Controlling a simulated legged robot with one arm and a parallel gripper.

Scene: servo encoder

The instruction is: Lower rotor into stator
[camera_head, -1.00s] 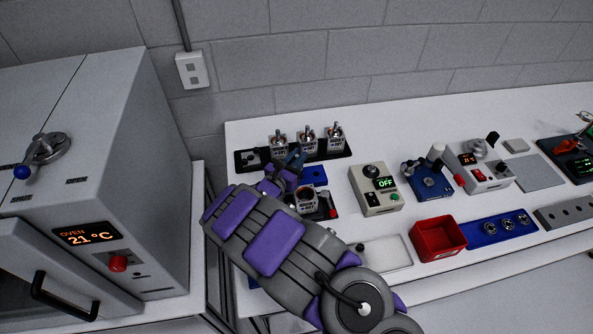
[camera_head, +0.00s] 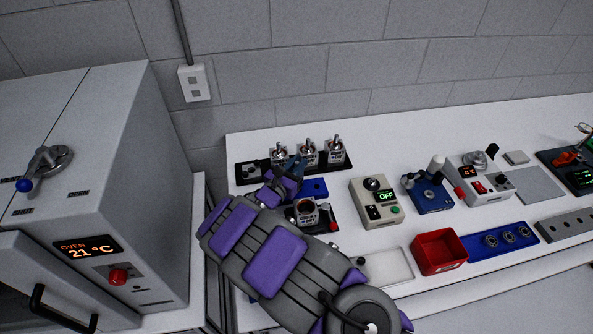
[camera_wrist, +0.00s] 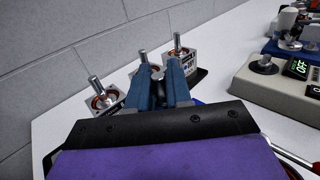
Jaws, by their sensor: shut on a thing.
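My gripper (camera_head: 297,165) reaches over the back left of the bench, just in front of the black rack. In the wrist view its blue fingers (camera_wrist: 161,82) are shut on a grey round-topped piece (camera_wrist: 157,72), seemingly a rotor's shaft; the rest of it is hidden. A white-bodied stator (camera_head: 306,212) with a dark round opening ringed in copper stands in front of my gripper, on a black fixture. Several similar units with upright metal shafts stand on the rack: left (camera_head: 279,151), middle (camera_head: 308,148) and right (camera_head: 336,147). In the wrist view the left (camera_wrist: 107,97) and right (camera_wrist: 178,50) ones flank the fingers.
A beige box reading OFF (camera_head: 376,204), a blue press-like device (camera_head: 431,192) and a red bin (camera_head: 438,252) stand to the right. A blue pad (camera_head: 314,188) lies beside my gripper. The oven (camera_head: 95,190) is at the left, and the wall is close behind.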

